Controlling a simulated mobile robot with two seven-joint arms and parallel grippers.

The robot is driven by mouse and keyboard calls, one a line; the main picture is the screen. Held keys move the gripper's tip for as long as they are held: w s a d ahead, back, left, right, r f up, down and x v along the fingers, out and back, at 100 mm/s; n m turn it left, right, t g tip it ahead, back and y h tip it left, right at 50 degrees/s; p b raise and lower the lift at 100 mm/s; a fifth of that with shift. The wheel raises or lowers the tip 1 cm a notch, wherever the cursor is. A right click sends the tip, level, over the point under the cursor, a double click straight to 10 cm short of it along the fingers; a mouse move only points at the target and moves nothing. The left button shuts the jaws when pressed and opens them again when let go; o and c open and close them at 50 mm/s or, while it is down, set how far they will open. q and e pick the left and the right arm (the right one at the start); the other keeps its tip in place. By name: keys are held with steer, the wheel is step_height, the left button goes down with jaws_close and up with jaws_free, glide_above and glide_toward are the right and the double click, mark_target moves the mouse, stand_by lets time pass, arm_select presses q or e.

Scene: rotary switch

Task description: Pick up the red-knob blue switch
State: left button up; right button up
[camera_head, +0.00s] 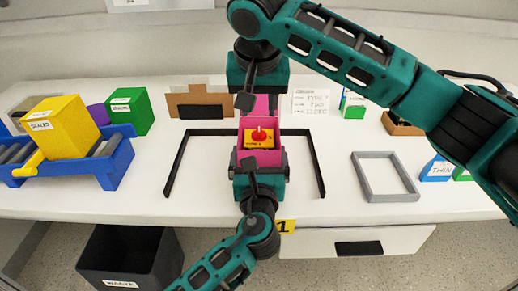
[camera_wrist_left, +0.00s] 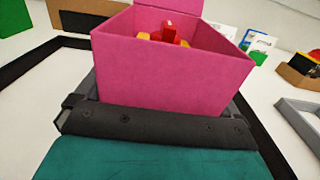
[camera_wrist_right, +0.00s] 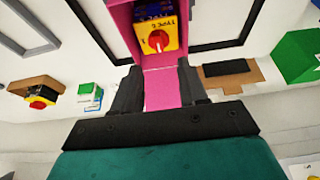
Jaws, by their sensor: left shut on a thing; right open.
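A pink box (camera_head: 243,157) stands inside a black frame on the table, its lid raised at the back. The switch (camera_head: 259,138) with a red knob and yellow face sits inside it; blue shows beside the yellow face in the right wrist view (camera_wrist_right: 157,37). My left gripper (camera_head: 260,172) is shut on the box's near wall, also seen in the left wrist view (camera_wrist_left: 160,120). My right gripper (camera_head: 262,88) is open at the far side; in the right wrist view its fingers (camera_wrist_right: 158,88) stand either side of the pink lid, contact unclear.
A grey frame (camera_head: 385,193) lies right. A yellow box (camera_head: 58,127) on a blue conveyor and a green box (camera_head: 140,112) stand left. A brown box (camera_wrist_right: 35,86) holds another red-knobbed switch (camera_wrist_right: 41,102). A black bin (camera_head: 125,260) stands below.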

mark_target(259, 129)
steer(key=x, duration=0.6)
steer(key=shift+f, duration=0.2)
jaws_close()
stand_by(1.3)
